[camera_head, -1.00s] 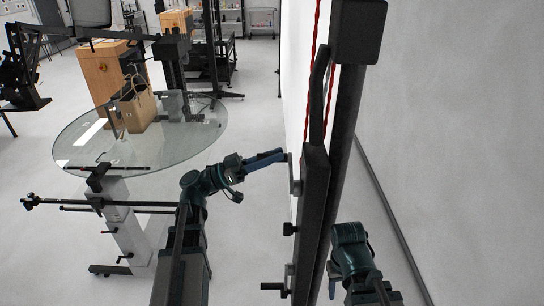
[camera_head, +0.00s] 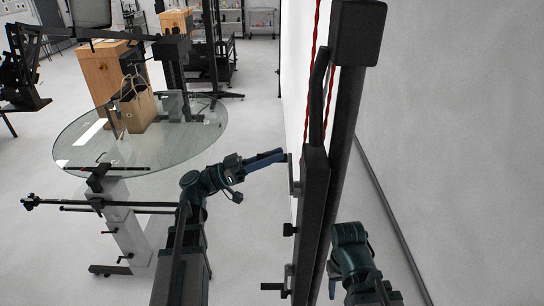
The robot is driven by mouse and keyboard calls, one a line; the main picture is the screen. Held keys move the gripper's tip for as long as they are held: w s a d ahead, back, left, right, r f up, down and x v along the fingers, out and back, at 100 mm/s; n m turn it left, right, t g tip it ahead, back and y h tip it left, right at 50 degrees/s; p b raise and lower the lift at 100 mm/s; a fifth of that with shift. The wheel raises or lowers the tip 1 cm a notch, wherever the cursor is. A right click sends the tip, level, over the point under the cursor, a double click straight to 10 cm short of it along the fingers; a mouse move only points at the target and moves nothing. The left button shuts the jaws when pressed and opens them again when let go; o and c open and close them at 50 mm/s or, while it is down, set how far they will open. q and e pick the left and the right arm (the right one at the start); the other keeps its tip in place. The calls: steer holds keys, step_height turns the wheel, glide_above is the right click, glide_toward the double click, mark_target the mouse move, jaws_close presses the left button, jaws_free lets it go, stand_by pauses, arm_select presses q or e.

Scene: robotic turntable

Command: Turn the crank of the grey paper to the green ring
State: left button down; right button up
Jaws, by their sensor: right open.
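A dark upright stand (camera_head: 313,200) runs through the middle of the view, with red cords hanging at its top. On its left side are a dark knob (camera_head: 290,229), a small crank-like handle (camera_head: 273,286) low down and a metal bracket (camera_head: 294,178) higher up. My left gripper (camera_head: 267,158) points right, its blue fingers ending at or close to the bracket; its opening is seen edge-on. My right gripper (camera_head: 333,285) is low, right of the stand, open and partly hidden. I cannot tell which part is the grey paper's crank. No green ring shows.
A round glass table (camera_head: 190,145) with a paper bag (camera_head: 136,110) stands at left. A wheeled stand with a long rod (camera_head: 125,232) is below it. A pale wall or sheet (camera_head: 460,120) fills the right.

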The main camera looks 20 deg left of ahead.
arm_select(q)
steer(key=c, duration=0.9)
jaws_free()
steer(key=shift+s+r, duration=0.15)
steer(key=shift+o, duration=1.2)
steer(key=shift+s, duration=0.15)
steer(key=shift+a+f+b, duration=0.3)
steer(key=shift+a, duration=0.05)
steer(key=b+v, duration=0.4)
steer(key=v, duration=0.9)
steer(key=shift+b, duration=0.3)
steer(key=shift+r, duration=0.1)
